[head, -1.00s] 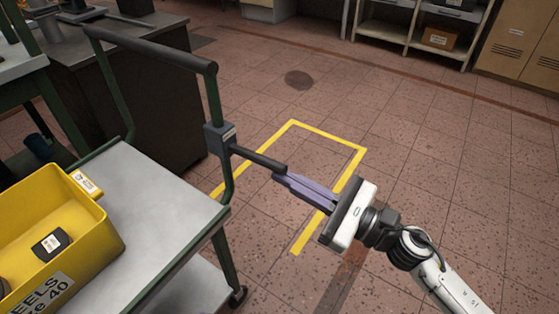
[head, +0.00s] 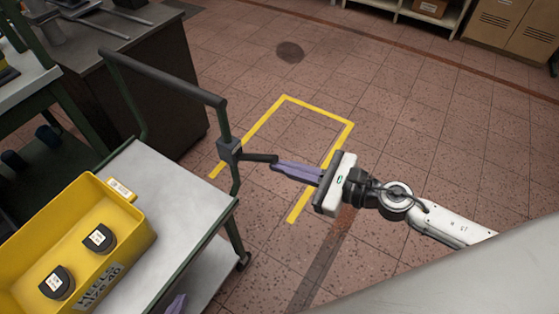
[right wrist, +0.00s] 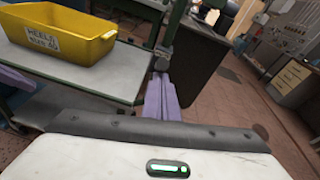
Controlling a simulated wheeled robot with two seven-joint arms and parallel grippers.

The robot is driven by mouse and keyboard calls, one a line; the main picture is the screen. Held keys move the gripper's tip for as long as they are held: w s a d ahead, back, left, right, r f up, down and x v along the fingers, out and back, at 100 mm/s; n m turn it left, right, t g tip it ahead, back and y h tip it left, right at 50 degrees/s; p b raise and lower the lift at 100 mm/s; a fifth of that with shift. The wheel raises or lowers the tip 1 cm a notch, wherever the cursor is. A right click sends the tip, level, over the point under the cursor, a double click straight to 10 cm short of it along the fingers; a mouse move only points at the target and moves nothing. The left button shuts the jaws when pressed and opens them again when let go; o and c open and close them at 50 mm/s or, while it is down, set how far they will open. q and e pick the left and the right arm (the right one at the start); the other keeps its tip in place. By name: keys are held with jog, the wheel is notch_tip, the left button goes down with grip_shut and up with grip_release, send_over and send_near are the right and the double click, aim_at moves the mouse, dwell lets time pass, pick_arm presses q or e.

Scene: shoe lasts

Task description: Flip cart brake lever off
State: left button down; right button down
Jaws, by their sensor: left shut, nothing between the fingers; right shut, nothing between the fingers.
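The cart (head: 185,190) stands at the left with a dark upright push handle (head: 165,75). A grey bracket (head: 229,151) sits on the handle's near post. The black brake lever (head: 260,158) sticks out of it to the right, nearly level in the picture. My right gripper (head: 274,166) is shut and empty, its purple fingertips at the lever's outer end; I cannot tell whether they touch. Its fingers (right wrist: 160,85) also show in the right wrist view, pointing at the post; the lever is mostly hidden there. My left gripper (head: 177,304) is shut, only its tip showing low beside the cart.
A yellow bin (head: 140,225) with dark shoe heels (head: 99,238) stands on the cart's top. A dark cabinet (head: 170,100) is behind the handle. Yellow floor tape (head: 320,110) marks a clear area on the tiles. Shelves and a tan locker (head: 510,30) are at the back right.

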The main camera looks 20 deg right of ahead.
pick_arm(q)
jog(key=shift+r+p, duration=0.3)
jog(key=shift+r, duration=0.2)
pick_arm(e)
jog(key=shift+w+a+r, duration=0.1)
jog(key=shift+w+r, duration=0.05)
jog(key=shift+r, duration=0.3)
